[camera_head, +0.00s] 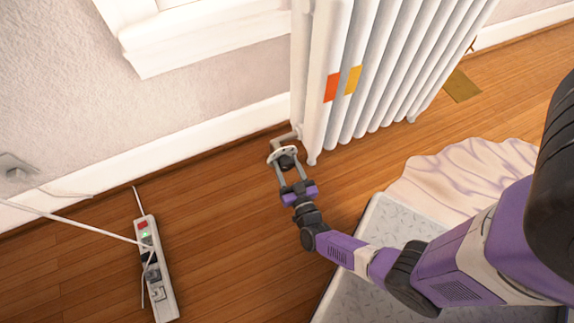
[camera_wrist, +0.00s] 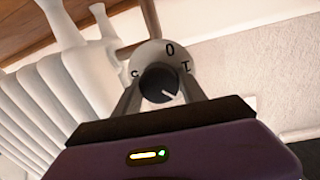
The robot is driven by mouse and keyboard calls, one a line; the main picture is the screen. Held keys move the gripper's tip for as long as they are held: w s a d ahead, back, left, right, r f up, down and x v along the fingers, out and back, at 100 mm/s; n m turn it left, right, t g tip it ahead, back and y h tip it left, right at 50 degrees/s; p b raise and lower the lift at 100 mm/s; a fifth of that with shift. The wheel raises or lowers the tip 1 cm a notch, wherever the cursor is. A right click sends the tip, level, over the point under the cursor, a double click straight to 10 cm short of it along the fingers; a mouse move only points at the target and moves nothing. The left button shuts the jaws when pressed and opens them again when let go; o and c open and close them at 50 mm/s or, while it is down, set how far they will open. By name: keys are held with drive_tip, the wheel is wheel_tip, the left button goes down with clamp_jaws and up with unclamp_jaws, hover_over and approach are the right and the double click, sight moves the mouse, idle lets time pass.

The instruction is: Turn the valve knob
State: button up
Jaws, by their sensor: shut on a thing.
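The valve knob (camera_wrist: 159,83) is dark and round with a white pointer line. It sits in front of a pale round dial (camera_wrist: 165,53) marked with "0" at the top, "1" at the right and a partly hidden mark at the left. In the head view the knob (camera_head: 286,162) is at the lower left corner of the white radiator (camera_head: 382,70). My gripper (camera_head: 284,165) has its two fingers on either side of the knob, shut on it. In the wrist view the pointer line is directed to the lower right.
A white power strip (camera_head: 157,270) with cables lies on the wooden floor at the left. A grey textured metal platform (camera_head: 372,240) and a crumpled pale cloth (camera_head: 468,172) lie at the right. The wall and baseboard (camera_head: 195,135) run behind the valve. Bare floor lies between strip and gripper.

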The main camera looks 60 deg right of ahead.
drive_tip(key=m, duration=0.4)
drive_tip(key=shift+s, duration=0.1)
drive_tip(key=m, duration=0.4)
drive_tip(key=shift+m+y, duration=0.4)
drive_tip(key=shift+d, duration=0.1)
drive_tip(key=o, duration=1.3)
drive_tip(key=shift+o, duration=0.2)
